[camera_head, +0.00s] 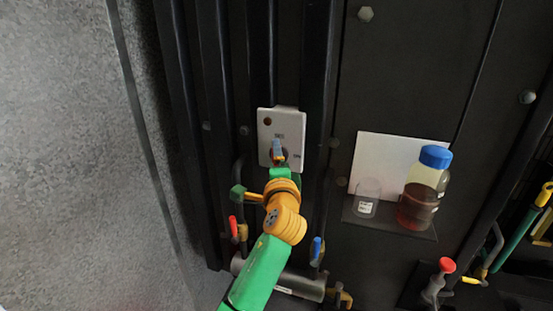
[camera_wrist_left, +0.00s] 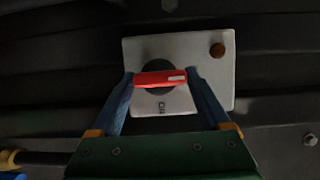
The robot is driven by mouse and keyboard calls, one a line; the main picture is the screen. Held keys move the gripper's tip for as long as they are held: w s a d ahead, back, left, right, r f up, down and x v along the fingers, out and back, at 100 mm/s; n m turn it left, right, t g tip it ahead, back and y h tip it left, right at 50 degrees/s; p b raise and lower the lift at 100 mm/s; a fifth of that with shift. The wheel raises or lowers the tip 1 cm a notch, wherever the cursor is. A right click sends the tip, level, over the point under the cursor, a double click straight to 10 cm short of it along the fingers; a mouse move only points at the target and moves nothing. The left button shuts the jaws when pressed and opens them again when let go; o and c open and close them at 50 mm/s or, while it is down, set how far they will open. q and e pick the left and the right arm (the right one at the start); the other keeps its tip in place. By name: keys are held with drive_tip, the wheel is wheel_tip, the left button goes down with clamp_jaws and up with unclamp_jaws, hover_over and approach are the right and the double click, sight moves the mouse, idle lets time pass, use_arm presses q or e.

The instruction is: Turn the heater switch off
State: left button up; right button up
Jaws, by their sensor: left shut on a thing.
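The heater switch is a pale plate (camera_head: 292,122) on the dark ribbed panel, with a dark red lamp (camera_head: 268,121) in its upper left corner. In the left wrist view the plate (camera_wrist_left: 216,92) carries a red handle (camera_wrist_left: 152,79) on a dark round base. The handle lies crosswise, its white mark towards the right end; small lettering sits below it. My left gripper (camera_head: 279,152) is at the plate's lower part. In the wrist view its blue fingers (camera_wrist_left: 160,80) are shut on the handle's two ends. The head view hides most of the handle.
Below are a grey cylinder (camera_head: 300,285), a red-handled valve (camera_head: 234,228) and a blue-handled valve (camera_head: 317,249). To the right, a shelf (camera_head: 390,222) holds a blue-capped bottle (camera_head: 422,190) and a clear beaker (camera_head: 367,194). A red knob (camera_head: 447,265) stands lower right.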

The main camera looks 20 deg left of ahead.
idle(0.4)
use_arm(q)
drive_tip(key=o, duration=1.2)
drive_tip(key=shift+d, duration=0.1)
drive_tip(key=b+v, duration=0.2)
drive_tip(key=v, duration=0.5)
